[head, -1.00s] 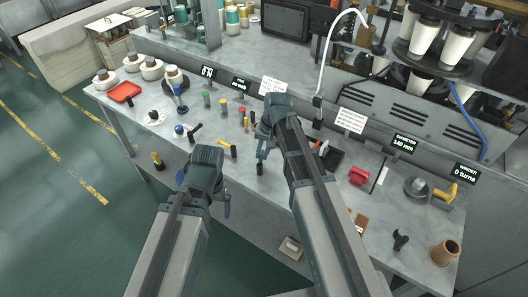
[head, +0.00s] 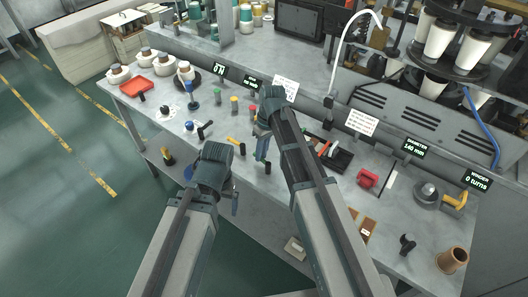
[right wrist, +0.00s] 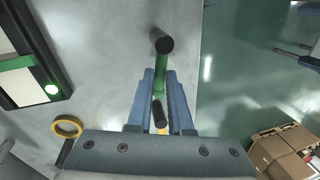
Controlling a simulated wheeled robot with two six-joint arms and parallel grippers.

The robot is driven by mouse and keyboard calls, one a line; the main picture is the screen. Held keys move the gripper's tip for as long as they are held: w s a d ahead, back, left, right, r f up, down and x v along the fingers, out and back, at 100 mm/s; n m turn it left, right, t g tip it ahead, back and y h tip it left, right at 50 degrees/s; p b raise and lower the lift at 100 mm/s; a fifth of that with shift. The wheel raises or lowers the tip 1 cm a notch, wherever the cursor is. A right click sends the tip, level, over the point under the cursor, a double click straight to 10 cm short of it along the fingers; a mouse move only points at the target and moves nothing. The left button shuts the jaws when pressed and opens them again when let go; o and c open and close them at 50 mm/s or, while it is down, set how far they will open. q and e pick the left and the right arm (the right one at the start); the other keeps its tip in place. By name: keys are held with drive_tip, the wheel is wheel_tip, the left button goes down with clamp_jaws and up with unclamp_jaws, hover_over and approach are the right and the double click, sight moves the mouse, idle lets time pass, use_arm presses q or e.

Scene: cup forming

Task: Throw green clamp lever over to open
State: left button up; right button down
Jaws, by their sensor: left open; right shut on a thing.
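The green clamp lever (right wrist: 162,87) shows in the right wrist view, with a black knob at its upper end and a dark piece lower down between the fingers. My right gripper (right wrist: 160,80) is shut on the lever's green shaft, with a blue finger on each side. In the head view my right gripper (head: 263,143) is low over the bench, and the lever is mostly hidden by it. A dark upright stub (head: 268,168) shows just beside its fingers. My left gripper (head: 228,194) is open and empty in front of the bench edge.
Several small coloured-topped pieces, a yellow-handled tool (head: 236,140) and a red tray (head: 138,86) are on the bench (head: 300,215) to the left. A red block (head: 368,179), a yellow-handled winder (head: 455,201) and a brown cup (head: 453,259) are to the right. A yellow ring (right wrist: 67,126) lies near the lever.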

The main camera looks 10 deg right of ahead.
drive_tip(key=shift+s+a+n, duration=0.2)
drive_tip(key=shift+a+n, duration=0.1)
drive_tip(key=shift+n, duration=0.8)
drive_tip(key=c, duration=0.8)
unclamp_jaws()
drive_tip(key=shift+c, duration=0.2)
wheel_tip(320, 180, up, 14)
drive_tip(key=w+d+p, duration=0.1)
drive_tip(key=w+p, duration=0.1)
drive_tip(key=p, duration=1.1)
drive_tip(key=shift+d+f+p, duration=0.25)
drive_tip(key=shift+d+p, duration=0.05)
drive_tip(key=shift+d, duration=0.1)
